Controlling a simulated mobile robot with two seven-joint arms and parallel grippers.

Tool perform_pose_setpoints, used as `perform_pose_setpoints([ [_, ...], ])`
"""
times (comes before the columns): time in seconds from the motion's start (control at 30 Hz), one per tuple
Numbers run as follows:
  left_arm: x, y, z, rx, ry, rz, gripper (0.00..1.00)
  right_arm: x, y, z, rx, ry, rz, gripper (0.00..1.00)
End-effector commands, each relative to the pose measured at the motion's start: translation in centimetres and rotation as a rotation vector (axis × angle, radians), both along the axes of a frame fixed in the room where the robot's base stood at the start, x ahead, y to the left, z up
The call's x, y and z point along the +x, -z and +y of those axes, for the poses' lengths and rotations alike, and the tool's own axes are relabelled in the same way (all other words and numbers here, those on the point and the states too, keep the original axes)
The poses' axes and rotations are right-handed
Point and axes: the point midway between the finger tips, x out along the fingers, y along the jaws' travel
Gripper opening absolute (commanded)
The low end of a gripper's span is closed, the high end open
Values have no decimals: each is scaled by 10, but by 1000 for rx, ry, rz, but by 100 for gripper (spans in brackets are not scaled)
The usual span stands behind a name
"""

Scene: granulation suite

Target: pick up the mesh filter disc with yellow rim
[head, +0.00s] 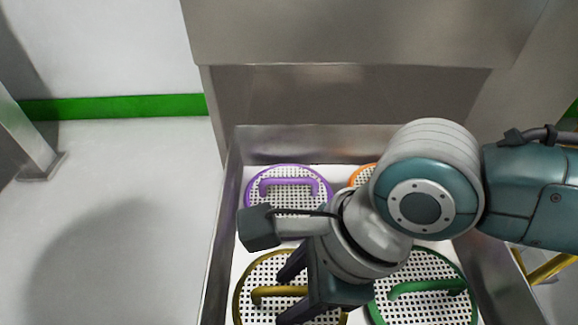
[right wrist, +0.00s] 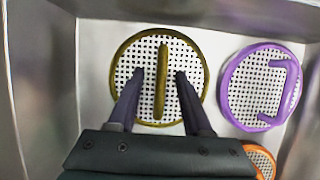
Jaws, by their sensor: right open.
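The mesh filter disc with yellow rim (head: 246,300) lies in the metal tray at its near left in the head view. It has a raised yellow handle bar (head: 268,294). My right gripper (head: 291,296) is over this disc and partly covers it. In the right wrist view the yellow-rimmed disc (right wrist: 161,38) is in the middle, and my right gripper (right wrist: 160,76) is open, with one finger on each side of the handle. The fingers are apart from the handle; their exact height above the mesh is unclear. My left gripper is not in view.
A purple-rimmed disc (head: 289,168) lies behind the yellow one. A green-rimmed disc (head: 428,300) is to its right, and an orange-rimmed disc (head: 361,175) is mostly hidden by my arm. The metal tray (head: 222,245) has raised walls close to the discs.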

Motion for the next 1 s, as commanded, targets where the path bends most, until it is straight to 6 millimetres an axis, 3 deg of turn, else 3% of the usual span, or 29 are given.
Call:
perform_pose_setpoints([
  [0.07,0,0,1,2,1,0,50,0,0,0,0,0,0,48],
  [0.5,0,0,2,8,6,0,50,0,0,0,0,0,0,0],
  [1.0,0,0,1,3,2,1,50,0,0,0,0,0,0,0],
])
